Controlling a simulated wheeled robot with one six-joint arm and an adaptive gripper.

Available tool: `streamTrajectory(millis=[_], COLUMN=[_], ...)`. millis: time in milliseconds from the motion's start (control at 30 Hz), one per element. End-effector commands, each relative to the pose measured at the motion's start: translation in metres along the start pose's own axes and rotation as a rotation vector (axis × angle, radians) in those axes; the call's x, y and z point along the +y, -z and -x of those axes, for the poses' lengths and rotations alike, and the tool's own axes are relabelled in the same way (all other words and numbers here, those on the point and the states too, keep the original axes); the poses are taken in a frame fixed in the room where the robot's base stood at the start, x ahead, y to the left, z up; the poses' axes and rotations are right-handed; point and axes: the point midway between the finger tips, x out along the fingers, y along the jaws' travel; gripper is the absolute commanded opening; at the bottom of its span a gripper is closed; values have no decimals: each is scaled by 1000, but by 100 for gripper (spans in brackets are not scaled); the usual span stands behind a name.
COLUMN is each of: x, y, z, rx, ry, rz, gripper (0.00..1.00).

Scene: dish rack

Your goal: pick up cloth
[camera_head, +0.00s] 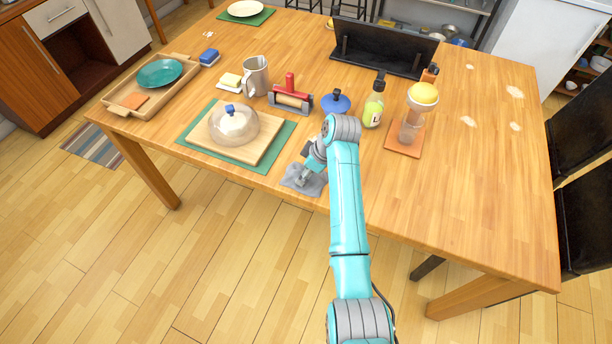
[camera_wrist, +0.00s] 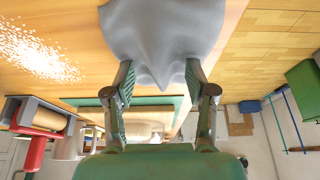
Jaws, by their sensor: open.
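The grey cloth (camera_head: 297,181) lies crumpled at the table's front edge, right of the green mat. In the wrist view the cloth (camera_wrist: 165,35) fills the top middle, with a folded part hanging between my fingers. My gripper (camera_head: 308,173) is at the cloth, tilted down over it. In the wrist view my gripper (camera_wrist: 158,78) is open, one finger on each side of the cloth's near folds. I cannot tell whether the fingers touch it. My arm hides part of the cloth's right side in the head view.
A glass dome (camera_head: 233,126) stands on a board left of my gripper. A red-handled roller (camera_head: 291,95), a blue-lidded pot (camera_head: 335,103) and a green bottle (camera_head: 374,105) stand behind. White crumbs (camera_wrist: 35,52) lie near the cloth. The table's right side is mostly clear.

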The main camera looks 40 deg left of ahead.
Motion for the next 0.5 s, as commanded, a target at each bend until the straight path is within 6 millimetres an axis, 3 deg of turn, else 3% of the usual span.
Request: streamTrajectory(millis=[67, 267, 500], x=[0, 0, 0], y=[0, 0, -1], z=[0, 0, 0], rx=[0, 0, -1], ry=[0, 0, 1], rz=[0, 0, -1], gripper=[53, 3, 0])
